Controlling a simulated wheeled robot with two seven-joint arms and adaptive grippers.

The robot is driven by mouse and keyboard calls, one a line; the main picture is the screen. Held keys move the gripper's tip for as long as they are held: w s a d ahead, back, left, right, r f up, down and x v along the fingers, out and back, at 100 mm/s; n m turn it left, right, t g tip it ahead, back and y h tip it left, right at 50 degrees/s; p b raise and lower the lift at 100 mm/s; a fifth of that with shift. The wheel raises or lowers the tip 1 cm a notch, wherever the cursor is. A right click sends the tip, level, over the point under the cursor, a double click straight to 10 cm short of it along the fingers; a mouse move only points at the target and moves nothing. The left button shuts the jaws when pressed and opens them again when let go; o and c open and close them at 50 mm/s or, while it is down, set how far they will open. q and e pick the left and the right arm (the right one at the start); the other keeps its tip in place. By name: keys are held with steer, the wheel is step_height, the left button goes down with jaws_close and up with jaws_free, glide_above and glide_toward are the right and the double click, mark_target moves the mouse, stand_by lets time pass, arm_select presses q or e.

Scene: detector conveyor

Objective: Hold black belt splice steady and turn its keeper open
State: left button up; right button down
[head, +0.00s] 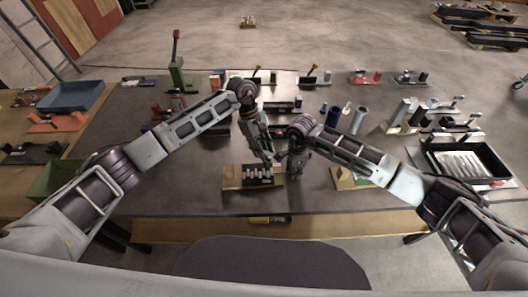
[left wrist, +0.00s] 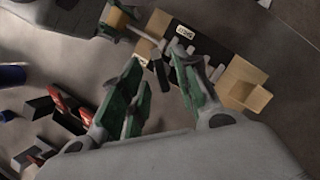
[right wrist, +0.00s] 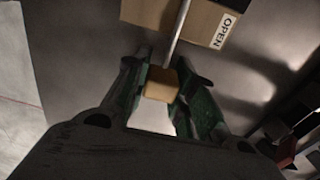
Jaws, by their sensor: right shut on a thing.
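The black belt splice (head: 262,170) sits on a tan base (head: 232,184) at the table's front middle. In the left wrist view the black splice (left wrist: 213,50) carries a white label and several grey pegs. My left gripper (head: 268,159) is just above the splice; its fingers (left wrist: 157,68) are apart, pointing at the splice with nothing clearly between them. My right gripper (head: 293,172) is at the splice's right side. In the right wrist view its fingers (right wrist: 162,80) are shut on a tan block (right wrist: 160,88) at the end of a grey rod, the keeper's handle.
Another tan base (head: 346,180) stands to the right, under my right forearm. A black tray (head: 428,160) is at the far right and a blue bin (head: 75,96) at the back left. Several fixtures line the table's back. The front strip of table is mostly clear.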

arm_select(q)
steer(key=shift+x, duration=0.75)
steer(key=shift+c, duration=0.5)
jaws_close()
